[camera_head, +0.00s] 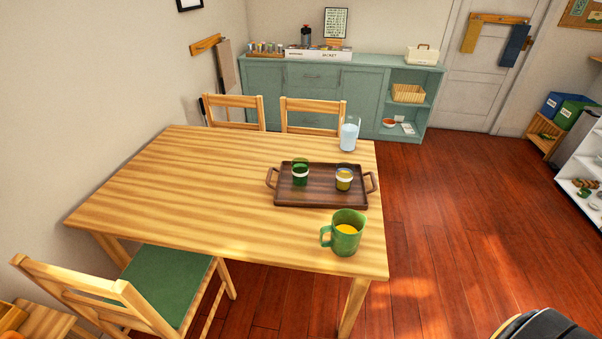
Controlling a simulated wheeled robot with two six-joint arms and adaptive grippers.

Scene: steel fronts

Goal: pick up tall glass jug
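A tall clear glass jug (349,134) with pale blue-white contents stands upright at the far right corner of the wooden table (190,190). A green jug (345,232) with a handle on its left and something yellow inside stands nearer, by the table's right edge. Neither of my grippers is in view, and nothing touches either jug.
Chairs stand behind and in front of the table. Open red-brown floor (460,210) lies to its right. A teal sideboard (330,92) stands behind.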

